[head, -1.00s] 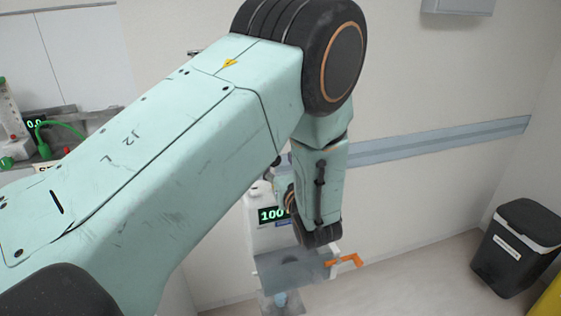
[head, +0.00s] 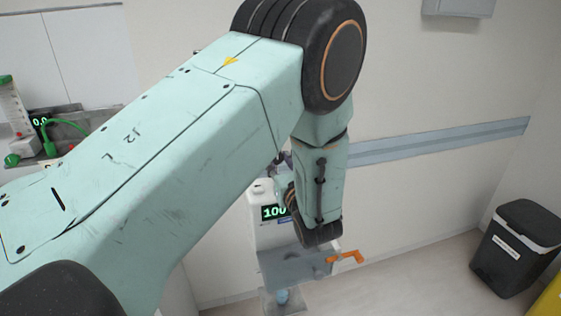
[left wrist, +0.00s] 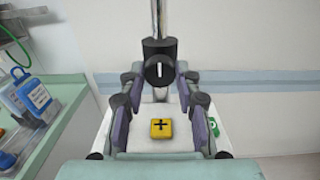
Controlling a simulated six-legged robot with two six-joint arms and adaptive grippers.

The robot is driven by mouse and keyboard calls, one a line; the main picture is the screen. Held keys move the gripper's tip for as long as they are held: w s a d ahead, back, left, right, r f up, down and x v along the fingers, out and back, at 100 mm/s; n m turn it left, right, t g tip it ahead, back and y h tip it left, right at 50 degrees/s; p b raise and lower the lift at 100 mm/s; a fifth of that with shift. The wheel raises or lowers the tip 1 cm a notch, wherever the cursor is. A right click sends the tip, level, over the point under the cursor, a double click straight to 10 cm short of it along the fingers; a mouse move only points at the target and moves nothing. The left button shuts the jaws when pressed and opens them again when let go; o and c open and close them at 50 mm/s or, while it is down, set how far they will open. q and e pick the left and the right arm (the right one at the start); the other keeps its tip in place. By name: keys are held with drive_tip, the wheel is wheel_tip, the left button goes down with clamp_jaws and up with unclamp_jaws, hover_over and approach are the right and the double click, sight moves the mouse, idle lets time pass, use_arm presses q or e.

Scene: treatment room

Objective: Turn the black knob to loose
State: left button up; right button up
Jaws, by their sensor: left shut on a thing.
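The black knob (left wrist: 159,64) sits on an upright metal pole in the left wrist view, a white line on its face standing about vertical. My left gripper (left wrist: 159,77) has its fingers on either side of the knob and is shut on it. In the head view my left arm hides the knob and the fingertips; only the wrist end shows, in front of a white device (head: 265,239) with a green display reading about 100, partly covered. My right gripper is not in view.
A yellow square with a black cross (left wrist: 161,128) lies below the knob, between the fingers. An orange handle (head: 345,257) sticks out right of the device. A bench with a blue tagged item (left wrist: 33,95) is at the left. A black bin (head: 516,240) stands at the right.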

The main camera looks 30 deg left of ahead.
use_arm(q)
drive_tip(key=shift+r+m, duration=0.2)
drive_tip(key=shift+m, duration=0.1)
drive_tip(key=shift+w+d+m+b, duration=0.1)
drive_tip(key=shift+m+b, duration=0.45)
drive_tip(key=shift+m, duration=0.45)
drive_tip(key=m, duration=0.2)
drive_tip(key=shift+m+b, duration=0.3)
drive_tip(key=shift+m, duration=0.1)
drive_tip(key=m, duration=0.5)
drive_tip(key=shift+r, duration=0.1)
drive_tip(key=m, duration=0.4)
drive_tip(key=shift+w, duration=0.1)
drive_tip(key=m, duration=0.3)
drive_tip(key=shift+m, duration=0.3)
drive_tip(key=m, duration=0.4)
drive_tip(key=shift+f+m+p, duration=0.2)
drive_tip(key=shift+m+p, duration=0.1)
drive_tip(key=shift+p, duration=0.05)
drive_tip(key=shift+m, duration=0.6)
drive_tip(key=shift+f+m, duration=0.15)
drive_tip(key=shift+m, duration=0.15)
